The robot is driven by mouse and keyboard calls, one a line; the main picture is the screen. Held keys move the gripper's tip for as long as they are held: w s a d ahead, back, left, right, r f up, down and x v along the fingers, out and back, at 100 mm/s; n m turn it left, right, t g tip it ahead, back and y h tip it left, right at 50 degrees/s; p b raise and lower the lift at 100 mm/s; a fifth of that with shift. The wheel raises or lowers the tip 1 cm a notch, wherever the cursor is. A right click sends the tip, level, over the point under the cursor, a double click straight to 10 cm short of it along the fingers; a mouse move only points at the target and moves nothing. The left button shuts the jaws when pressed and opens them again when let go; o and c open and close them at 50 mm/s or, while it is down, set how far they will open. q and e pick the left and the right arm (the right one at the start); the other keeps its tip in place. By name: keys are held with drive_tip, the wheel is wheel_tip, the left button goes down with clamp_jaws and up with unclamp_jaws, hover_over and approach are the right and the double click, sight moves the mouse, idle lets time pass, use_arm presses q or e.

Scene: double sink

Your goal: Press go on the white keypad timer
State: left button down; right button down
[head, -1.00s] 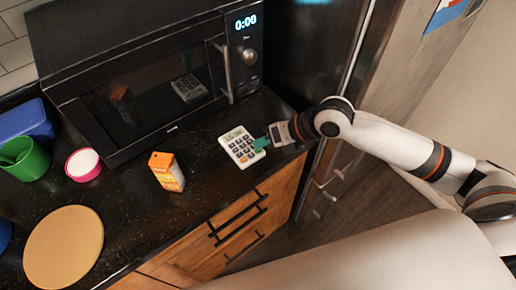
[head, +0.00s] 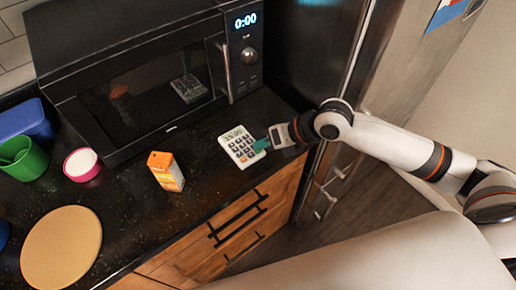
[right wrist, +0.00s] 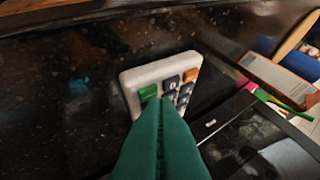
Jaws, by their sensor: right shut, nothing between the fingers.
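The white keypad timer (head: 238,142) lies on the dark countertop in front of the microwave, its display lit. In the right wrist view, the timer (right wrist: 133,80) shows a green key (right wrist: 148,92), an orange key (right wrist: 190,75) and dark keys. My right gripper (head: 263,144) has green fingertips, shut and empty, at the timer's right edge in the head view. In the right wrist view, the fingers (right wrist: 160,108) cover part of the keypad, just by the green key. I cannot tell if they touch it. My left gripper is not in view.
A black microwave (head: 140,75) stands behind the timer. An orange and white carton (head: 166,171) stands left of the timer. A pink bowl (head: 83,165), a green cup (head: 22,158) and a round wooden board (head: 62,247) are further left. The counter's front edge is close.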

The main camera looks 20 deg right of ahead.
sight(263, 152)
drive_tip(key=shift+f, duration=0.2)
drive_tip(key=shift+r, duration=0.1)
drive_tip(key=shift+r+p, duration=0.5)
drive_tip(key=shift+r, duration=0.15)
drive_tip(key=shift+r, duration=0.1)
wheel_tip(263, 152, up, 5)
drive_tip(key=p, duration=0.4)
idle(0.5)
